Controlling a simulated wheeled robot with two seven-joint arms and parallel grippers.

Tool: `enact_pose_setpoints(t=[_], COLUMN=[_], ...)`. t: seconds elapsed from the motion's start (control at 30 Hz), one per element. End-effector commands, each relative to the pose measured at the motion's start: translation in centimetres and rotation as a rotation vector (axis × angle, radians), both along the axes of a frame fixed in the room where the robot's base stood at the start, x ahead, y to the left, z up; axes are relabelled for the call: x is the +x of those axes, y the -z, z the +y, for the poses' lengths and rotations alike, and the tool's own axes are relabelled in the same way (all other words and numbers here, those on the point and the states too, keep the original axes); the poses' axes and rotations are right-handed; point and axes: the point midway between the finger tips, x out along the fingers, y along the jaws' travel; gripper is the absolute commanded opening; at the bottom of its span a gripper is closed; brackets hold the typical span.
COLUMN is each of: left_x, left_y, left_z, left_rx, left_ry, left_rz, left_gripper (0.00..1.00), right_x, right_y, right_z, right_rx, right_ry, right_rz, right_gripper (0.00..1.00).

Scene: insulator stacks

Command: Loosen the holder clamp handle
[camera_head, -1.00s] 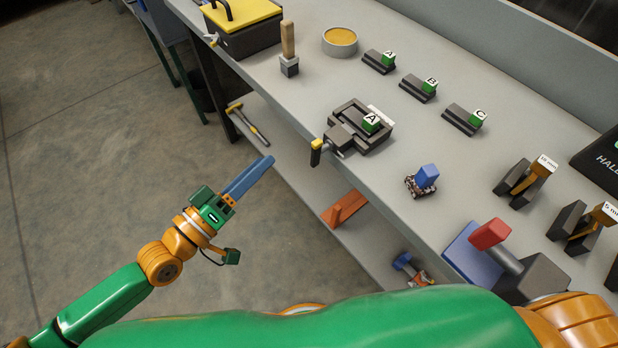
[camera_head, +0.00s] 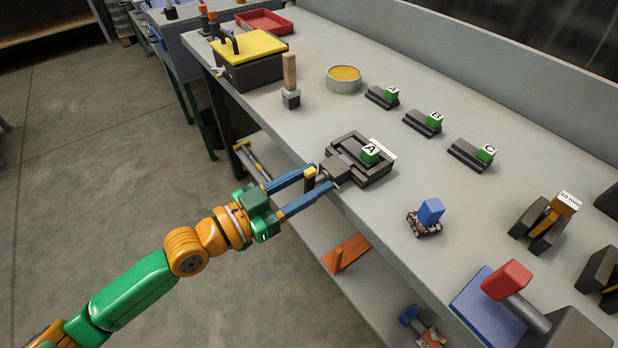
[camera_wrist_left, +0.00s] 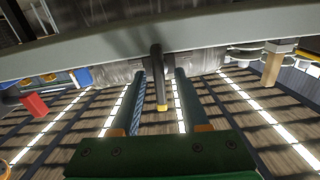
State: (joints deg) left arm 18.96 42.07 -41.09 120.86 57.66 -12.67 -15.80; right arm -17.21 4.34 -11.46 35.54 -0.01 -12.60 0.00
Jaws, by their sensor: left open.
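The holder clamp (camera_head: 362,172) is a dark block on the bench near its front edge, with a green block marked A (camera_head: 370,153) in it. Its handle (camera_head: 310,181), dark with a yellow end, sticks out past the bench edge. My left gripper (camera_head: 322,177) is open, with its two blue fingers on either side of the handle. In the left wrist view, the handle (camera_wrist_left: 158,80) stands between the two fingers, with a gap on both sides. My right gripper is not in view.
Green blocks marked A, B (camera_head: 435,118) and C (camera_head: 487,153) sit on dark bases further back. A yellow-lidded box (camera_head: 248,46) and a brush-like tool (camera_head: 290,85) are at the left. Below is a lower shelf.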

Motion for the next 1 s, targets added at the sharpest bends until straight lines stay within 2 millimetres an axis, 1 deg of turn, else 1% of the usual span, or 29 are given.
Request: enact_pose_setpoints(t=[0.1,0.13,0.17,0.2,0.3,0.47,0.7,0.9,0.93,0.97,1.0], left_x=[0.0,-0.01,-0.01,-0.01,-0.02,-0.02,0.07,0.07,0.07,0.07,0.08], left_y=[0.02,0.03,0.02,0.02,0.02,0.02,-0.02,0.0,0.0,0.0,0.0], left_z=[0.01,0.02,0.02,0.02,0.03,0.03,0.1,0.1,0.1,0.1,0.11], left_rx=[0.0,0.0,0.0,0.0,-0.001,-0.002,-0.089,-0.088,-0.088,-0.088,-0.088], left_ry=[0.0,0.0,0.0,0.0,0.0,0.0,0.0,0.0,0.0,0.0,-0.001], left_rz=[0.0,0.0,0.0,0.0,0.0,0.002,0.121,0.12,0.12,0.12,0.119], left_gripper=[0.45,0.42,0.34,0.23,0.0,0.0,0.0,0.0,0.25,0.33,0.44], right_x=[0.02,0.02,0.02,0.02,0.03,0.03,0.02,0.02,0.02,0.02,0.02], right_y=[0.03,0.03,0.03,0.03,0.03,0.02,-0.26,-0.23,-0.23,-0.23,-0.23], right_z=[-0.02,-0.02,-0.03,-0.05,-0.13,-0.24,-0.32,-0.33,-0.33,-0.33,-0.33], right_rx=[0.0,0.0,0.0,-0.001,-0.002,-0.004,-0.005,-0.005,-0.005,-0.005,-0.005], right_ry=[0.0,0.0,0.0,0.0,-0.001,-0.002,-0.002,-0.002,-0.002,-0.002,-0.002], right_rz=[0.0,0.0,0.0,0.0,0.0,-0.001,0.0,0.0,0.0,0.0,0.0], right_gripper=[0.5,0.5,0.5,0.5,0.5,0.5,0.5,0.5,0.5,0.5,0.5])
